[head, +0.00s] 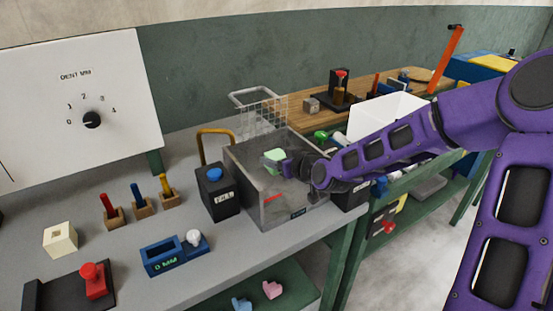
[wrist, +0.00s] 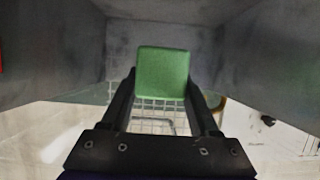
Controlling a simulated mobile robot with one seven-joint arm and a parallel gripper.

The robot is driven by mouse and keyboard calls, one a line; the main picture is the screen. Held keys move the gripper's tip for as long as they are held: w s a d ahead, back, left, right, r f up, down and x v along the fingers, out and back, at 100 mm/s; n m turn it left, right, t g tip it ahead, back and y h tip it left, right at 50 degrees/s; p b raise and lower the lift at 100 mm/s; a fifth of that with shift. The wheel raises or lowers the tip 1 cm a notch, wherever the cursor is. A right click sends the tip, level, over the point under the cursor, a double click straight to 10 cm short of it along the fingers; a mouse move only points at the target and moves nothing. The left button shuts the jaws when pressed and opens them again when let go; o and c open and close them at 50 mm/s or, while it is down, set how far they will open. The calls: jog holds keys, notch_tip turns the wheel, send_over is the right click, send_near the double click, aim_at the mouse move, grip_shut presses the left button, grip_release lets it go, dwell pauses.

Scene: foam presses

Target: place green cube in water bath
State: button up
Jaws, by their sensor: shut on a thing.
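The green cube (head: 274,155) is held at the tips of my gripper (head: 285,163) in the head view. In the wrist view the green cube (wrist: 162,73) sits between the two black fingers of my gripper (wrist: 162,85), which are shut on it. The water bath (head: 283,207) is a grey open-topped box near the table's right end. The cube shows within its opening in the head view. The wrist view shows grey walls around the cube. I cannot tell whether the cube touches the bath's bottom.
A wire basket (head: 262,116) stands at the bath's back. A black box with a blue button (head: 222,194) is close on its left. A blue device (head: 174,254), a cream cube (head: 60,239) and several coloured-handled tools in wooden blocks stand further left. A wooden bench (head: 308,118) is behind.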

jog(key=shift+s+f+b, duration=0.15)
jog(key=shift+f+b, duration=0.45)
jog(key=shift+f, duration=0.05)
jog(key=o, duration=0.9)
jog(key=shift+c, duration=0.2)
jog(key=o, duration=0.5)
jog(key=shift+s+f, duration=0.1)
jog(key=shift+f, duration=0.15)
jog(key=shift+c, duration=0.2)
jog(key=shift+r, duration=0.1)
jog(key=shift+r+p, duration=0.25)
jog(key=shift+p, duration=0.15)
jog(key=r+p+v, duration=0.1)
jog(key=p+v, duration=0.2)
jog(key=v, duration=0.9)
jog(key=shift+p, duration=0.3)
